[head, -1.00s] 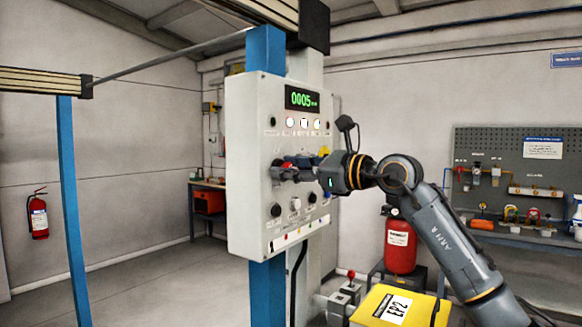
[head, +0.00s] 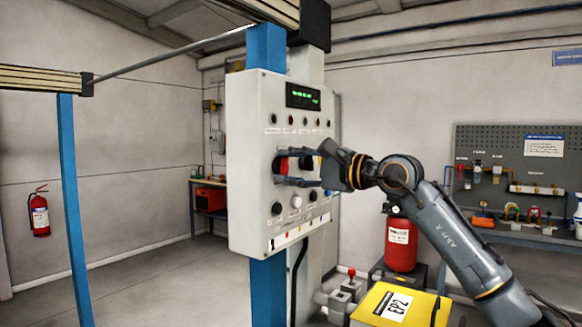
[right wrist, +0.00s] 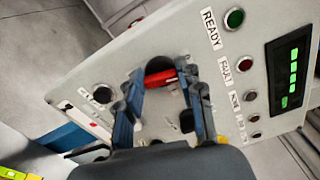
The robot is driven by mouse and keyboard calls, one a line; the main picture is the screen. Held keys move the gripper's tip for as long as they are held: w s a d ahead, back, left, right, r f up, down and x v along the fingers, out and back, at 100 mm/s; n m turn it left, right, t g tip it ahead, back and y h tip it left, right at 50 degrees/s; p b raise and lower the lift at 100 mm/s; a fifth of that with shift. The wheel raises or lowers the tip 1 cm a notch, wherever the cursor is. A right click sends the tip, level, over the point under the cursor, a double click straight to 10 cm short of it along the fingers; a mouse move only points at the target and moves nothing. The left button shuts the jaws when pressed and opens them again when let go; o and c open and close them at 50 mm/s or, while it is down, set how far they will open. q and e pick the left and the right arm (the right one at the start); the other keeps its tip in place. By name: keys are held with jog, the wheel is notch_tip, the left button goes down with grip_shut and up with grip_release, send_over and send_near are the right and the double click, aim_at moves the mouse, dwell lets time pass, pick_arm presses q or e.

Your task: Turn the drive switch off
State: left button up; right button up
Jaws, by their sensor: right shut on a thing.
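The drive switch has a red handle (head: 284,165) on the pale control panel (head: 245,130). The red handle also shows in the right wrist view (right wrist: 160,78), between my two fingers. My right gripper (head: 279,167) is shut on the red handle, its fingers one above the other in the head view. The same gripper shows from behind in the right wrist view (right wrist: 161,88). The panel's display (head: 302,96) shows green dashes, and the row of lamps below it looks unlit. My left gripper is not in view.
Several dark knobs and a white one (head: 295,201) sit low on the panel, close below my gripper. A blue post (head: 265,290) carries the panel. The floor to the left is clear.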

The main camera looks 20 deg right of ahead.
jog(key=shift+n, duration=1.2)
jog(key=o, duration=1.2)
jog(key=shift+c, duration=0.2)
jog(key=shift+s+d, duration=0.1)
jog(key=v, duration=1.1)
jog(key=shift+s+d, duration=0.2)
jog(key=shift+s, duration=0.1)
jog(key=shift+f, duration=0.1)
